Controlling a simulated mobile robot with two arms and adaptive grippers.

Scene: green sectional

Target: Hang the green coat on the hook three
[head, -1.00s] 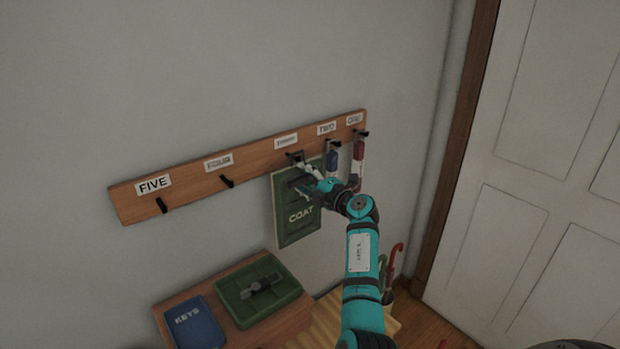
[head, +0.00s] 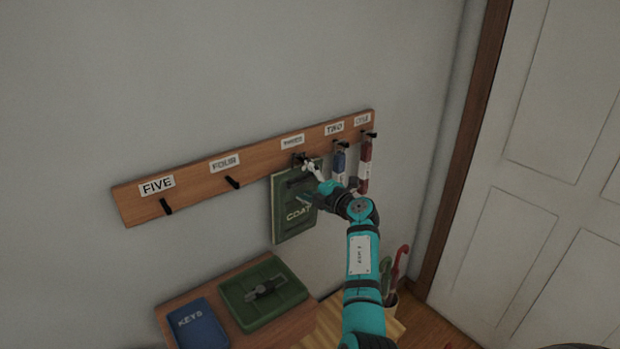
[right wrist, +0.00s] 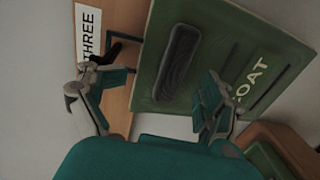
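The green coat (head: 285,222), a flat panel lettered COAT, hangs upright against the wall below the sign for hook three (head: 299,157). In the right wrist view the coat (right wrist: 205,30) has a dark oblong handle, and its upper edge lies by the black hook next to the THREE label (right wrist: 88,40). Exact contact between coat and hook cannot be made out. My right gripper (head: 314,182) is in front of the coat's upper right part. My left gripper is out of view.
The wooden rail (head: 260,162) also carries hooks four (head: 233,182) and five (head: 166,206), both empty. A blue item (head: 339,162) and a red-white item (head: 365,165) hang at right. Below stand a shelf with a green box (head: 262,297) and blue KEYS panel (head: 200,325), and umbrellas (head: 398,265).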

